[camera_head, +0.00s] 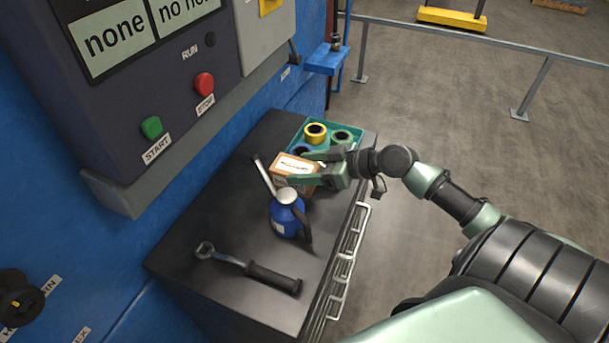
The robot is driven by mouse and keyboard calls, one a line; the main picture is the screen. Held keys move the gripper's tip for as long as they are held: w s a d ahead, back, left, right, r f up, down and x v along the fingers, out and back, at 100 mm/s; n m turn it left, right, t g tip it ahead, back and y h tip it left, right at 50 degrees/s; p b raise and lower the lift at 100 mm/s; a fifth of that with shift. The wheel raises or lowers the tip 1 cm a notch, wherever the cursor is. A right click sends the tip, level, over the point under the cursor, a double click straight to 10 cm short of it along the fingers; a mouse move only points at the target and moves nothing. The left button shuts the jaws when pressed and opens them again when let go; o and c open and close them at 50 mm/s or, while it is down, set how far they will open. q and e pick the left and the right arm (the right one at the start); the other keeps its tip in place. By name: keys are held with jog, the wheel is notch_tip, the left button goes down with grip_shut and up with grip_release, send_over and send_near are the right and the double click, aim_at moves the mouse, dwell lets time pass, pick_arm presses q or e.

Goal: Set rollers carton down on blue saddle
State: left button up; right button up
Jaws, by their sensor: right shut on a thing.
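The brown carton (286,167) with a white label is at the near edge of the teal tray, over the dark cabinet top. Its label is too small to read. My right gripper (308,170) reaches in from the right and is shut on the carton, with its green fingers along the carton's sides. I cannot tell whether the carton touches the cabinet. A small blue platform (327,61) stands beyond the cabinet, with a small dark object on it; I cannot tell whether it is the blue saddle. My left gripper is not in view.
The teal tray (358,131) holds yellow, green and blue rolls. A blue jug (286,217) stands close in front of the carton, and a wrench (250,268) lies nearer. The cabinet top (205,222) is bare at left. A control panel (180,85) overhangs it.

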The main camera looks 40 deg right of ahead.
jog(key=shift+f, duration=1.7)
jog(key=shift+f, duration=0.1)
jog(key=o, duration=1.4)
